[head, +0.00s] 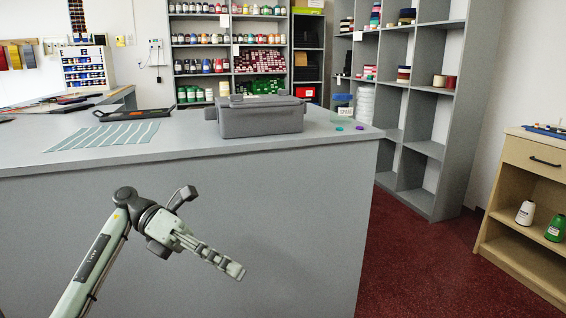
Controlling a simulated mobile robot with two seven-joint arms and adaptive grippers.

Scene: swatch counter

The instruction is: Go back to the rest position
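My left gripper (234,269) is in the lower left of the head view, in front of the grey counter's front panel (290,225). Its arm comes in from the bottom left and bends at a dark wrist joint. The fingers point down and to the right and are seen from the side, so the gap between them does not show. I see nothing hanging from them. My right gripper is not in view.
On the counter are a grey lidded box (260,121), a striped cloth (104,135), a dark tray (134,114) and a small clear container (342,109). A grey shelf unit (424,149) and wooden cabinet (528,190) stand right. Red floor (415,262) between is clear.

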